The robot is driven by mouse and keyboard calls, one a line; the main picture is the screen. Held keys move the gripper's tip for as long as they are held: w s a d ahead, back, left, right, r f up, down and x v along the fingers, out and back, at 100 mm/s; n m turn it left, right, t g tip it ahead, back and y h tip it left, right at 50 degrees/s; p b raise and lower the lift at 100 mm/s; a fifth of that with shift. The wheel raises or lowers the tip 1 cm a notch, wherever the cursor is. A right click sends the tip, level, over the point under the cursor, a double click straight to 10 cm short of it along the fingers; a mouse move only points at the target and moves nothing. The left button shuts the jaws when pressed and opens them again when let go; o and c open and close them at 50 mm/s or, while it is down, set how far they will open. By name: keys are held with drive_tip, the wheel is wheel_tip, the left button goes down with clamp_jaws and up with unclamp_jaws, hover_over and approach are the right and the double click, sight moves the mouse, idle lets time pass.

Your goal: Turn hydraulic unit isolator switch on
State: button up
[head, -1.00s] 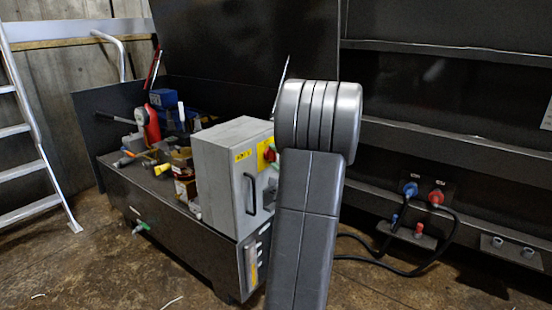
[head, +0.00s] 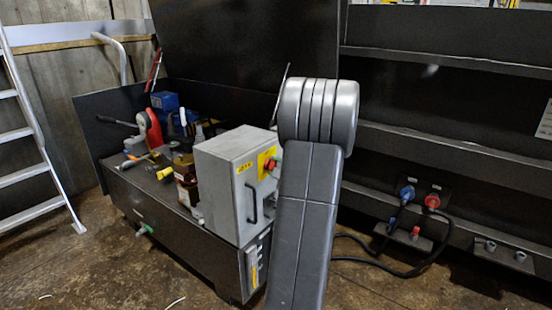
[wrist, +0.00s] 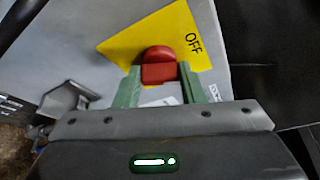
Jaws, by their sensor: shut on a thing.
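The isolator switch is a red knob (wrist: 159,66) on a yellow plate (wrist: 125,48) marked OFF, seen in the wrist view. In the head view the red knob (head: 270,164) shows small at the upper right of a grey control box (head: 222,185), partly behind my arm. My gripper (wrist: 166,83) has green fingers, one on each side of the knob, and is shut on it. The OFF lettering shows to the right of the knob in the wrist view. In the head view my arm hides the gripper.
The box stands on a dark hydraulic unit (head: 190,240) cluttered with fittings and a red-handled part (head: 152,128). A ladder (head: 35,150) stands at the left. Blue and red plugs (head: 407,193) with black cables are on the dark structure at right. Floor at lower left is mostly clear.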

drive_tip(key=m+g+p, duration=0.1)
drive_tip(key=p, duration=0.2)
drive_tip(key=r+m+g+p, duration=0.1)
drive_tip(key=m+p, duration=0.1)
drive_tip(key=p, duration=0.2)
drive_tip(key=shift+m, duration=0.3)
drive_tip(key=m+g+p, duration=0.1)
drive_tip(key=m+p, duration=0.1)
drive_tip(key=p, duration=0.2)
drive_tip(key=shift+w+d+y, duration=0.1)
drive_tip(key=shift+y, duration=0.3)
drive_tip(key=m+g+p, duration=0.1)
drive_tip(key=p, duration=0.1)
drive_tip(key=m+p, duration=0.1)
drive_tip(key=p, duration=0.2)
drive_tip(key=shift+d+f+m+g+y, duration=0.1)
drive_tip(key=shift+f+m+g+y, duration=0.05)
drive_tip(key=shift+m+g+y, duration=0.2)
drive_tip(key=shift+w+f+m+g+y+p, duration=0.2)
drive_tip(key=shift+m+g+p, duration=0.3)
drive_tip(key=shift+p, duration=0.6)
drive_tip(key=shift+s, duration=0.1)
drive_tip(key=o, duration=1)
drive_tip(key=v, duration=1.3)
drive_tip(key=shift+s+d, duration=0.15)
drive_tip(key=shift+d, duration=0.25)
